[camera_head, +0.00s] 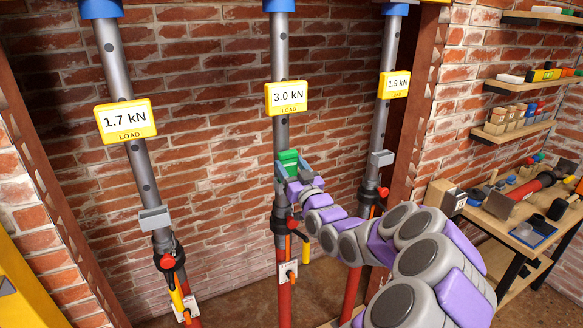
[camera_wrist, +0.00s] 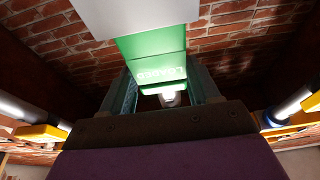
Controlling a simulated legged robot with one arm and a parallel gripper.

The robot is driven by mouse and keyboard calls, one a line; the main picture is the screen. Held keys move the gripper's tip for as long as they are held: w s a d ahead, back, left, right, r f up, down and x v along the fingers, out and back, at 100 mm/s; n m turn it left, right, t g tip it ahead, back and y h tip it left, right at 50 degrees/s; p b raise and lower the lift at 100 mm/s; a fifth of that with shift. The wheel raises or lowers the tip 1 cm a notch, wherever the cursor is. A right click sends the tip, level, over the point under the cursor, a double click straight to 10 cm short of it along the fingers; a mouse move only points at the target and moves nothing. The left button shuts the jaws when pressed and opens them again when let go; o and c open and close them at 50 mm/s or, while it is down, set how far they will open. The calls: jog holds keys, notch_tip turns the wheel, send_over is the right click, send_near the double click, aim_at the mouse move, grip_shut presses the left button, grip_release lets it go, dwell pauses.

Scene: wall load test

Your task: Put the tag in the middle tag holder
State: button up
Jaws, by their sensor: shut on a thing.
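The green tag (camera_head: 288,157) is at the middle post, just below its 3.0 kN display. My gripper (camera_head: 291,172) is shut on the tag. In the wrist view the green tag (camera_wrist: 158,62) stands between my two fingers (camera_wrist: 165,95), with the word LOADED on its lower part. A pale grey piece (camera_wrist: 130,14) overlaps the tag's far end there; it may be the middle tag holder, but I cannot tell whether the tag sits in it. In the head view the middle holder is hidden behind the tag and gripper. The left holder (camera_head: 155,218) and right holder (camera_head: 382,158) are grey and empty.
Three posts carry yellow load displays: left (camera_head: 126,120), middle (camera_head: 286,97) and right (camera_head: 394,84). A brick wall (camera_head: 215,150) stands close behind them. A workbench (camera_head: 520,225) with tools and shelves (camera_head: 525,82) is at the right. Space between the left and middle posts is clear.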

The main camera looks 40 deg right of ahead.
jog(key=shift+f, duration=0.1)
dwell(0.3)
jog(key=shift+f+b, duration=0.35)
jog(key=shift+f, duration=0.3)
jog(key=o, duration=1.4)
jog(key=shift+r+p, duration=0.95)
jog(key=shift+r, duration=3.1)
jog(key=shift+f, duration=0.1)
